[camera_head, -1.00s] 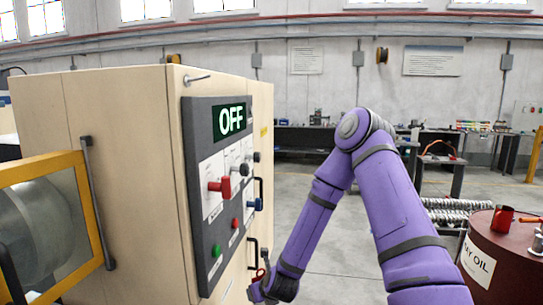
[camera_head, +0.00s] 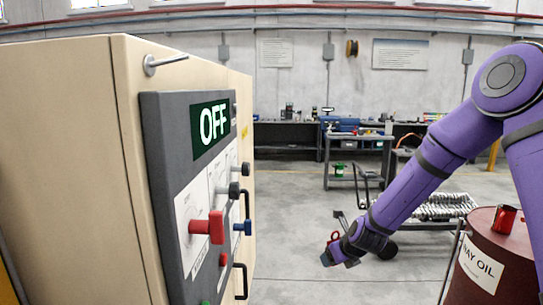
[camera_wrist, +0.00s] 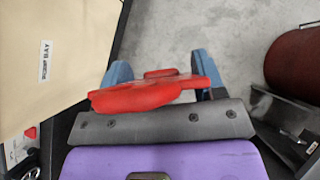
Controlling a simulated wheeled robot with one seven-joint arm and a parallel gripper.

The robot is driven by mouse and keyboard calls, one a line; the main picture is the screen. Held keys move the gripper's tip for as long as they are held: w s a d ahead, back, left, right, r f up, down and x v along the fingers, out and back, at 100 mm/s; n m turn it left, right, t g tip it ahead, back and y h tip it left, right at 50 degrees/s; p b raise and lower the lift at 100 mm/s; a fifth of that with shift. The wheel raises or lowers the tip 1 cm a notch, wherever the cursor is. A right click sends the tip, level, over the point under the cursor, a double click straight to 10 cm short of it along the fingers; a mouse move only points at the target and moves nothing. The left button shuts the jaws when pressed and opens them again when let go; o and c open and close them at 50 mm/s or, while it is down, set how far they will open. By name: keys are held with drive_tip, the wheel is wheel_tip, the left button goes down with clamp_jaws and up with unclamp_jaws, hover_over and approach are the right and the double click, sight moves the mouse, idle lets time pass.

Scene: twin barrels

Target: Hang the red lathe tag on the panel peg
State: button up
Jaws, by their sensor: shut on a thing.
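My gripper (camera_head: 338,252) is low in the middle right of the head view, out to the right of the machine cabinet and apart from it. In the wrist view its blue fingers (camera_wrist: 160,72) are shut on the red tag (camera_wrist: 140,96), which lies across them. A bit of the red tag (camera_head: 334,237) shows at the gripper in the head view. The dark control panel (camera_head: 168,150) on the cabinet has an OFF display. A metal peg (camera_head: 165,62) sticks out near the cabinet's top edge above the panel. A red switch handle (camera_head: 208,227) sticks out of the panel.
Dark knobs (camera_head: 236,189), a blue knob (camera_head: 242,227) and black door handles (camera_head: 241,281) stick out along the cabinet face. A brown oil barrel (camera_head: 500,255) with a red mug (camera_head: 505,219) stands at right. A cart (camera_head: 440,207) stands behind my forearm. Open floor lies between.

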drive_tip(key=s+a+r+n+g+y, duration=0.1)
drive_tip(key=s+a+r+n, duration=0.1)
drive_tip(key=a+r, duration=0.45)
drive_tip(key=s+a+r+n+g, duration=0.1)
drive_tip(key=s+a+r+n, duration=0.2)
drive_tip(key=r, duration=0.7)
drive_tip(key=s+a+r+n+g+y, duration=0.1)
drive_tip(key=s+a+r+n, duration=0.1)
drive_tip(key=a+r, duration=0.5)
drive_tip(key=s+a+r+n+g, duration=0.2)
drive_tip(key=s+r+n, duration=0.1)
drive_tip(key=s+r, duration=0.8)
drive_tip(key=s+a+r+n+g, duration=0.2)
drive_tip(key=s+r, duration=0.7)
drive_tip(key=r, duration=0.3)
drive_tip(key=a, duration=0.9)
drive_tip(key=shift+w+f+h, duration=0.3)
drive_tip(key=shift+w+f, duration=0.1)
drive_tip(key=shift+a, duration=0.1)
drive_tip(key=o, duration=1)
drive_tip(key=shift+c, duration=0.2)
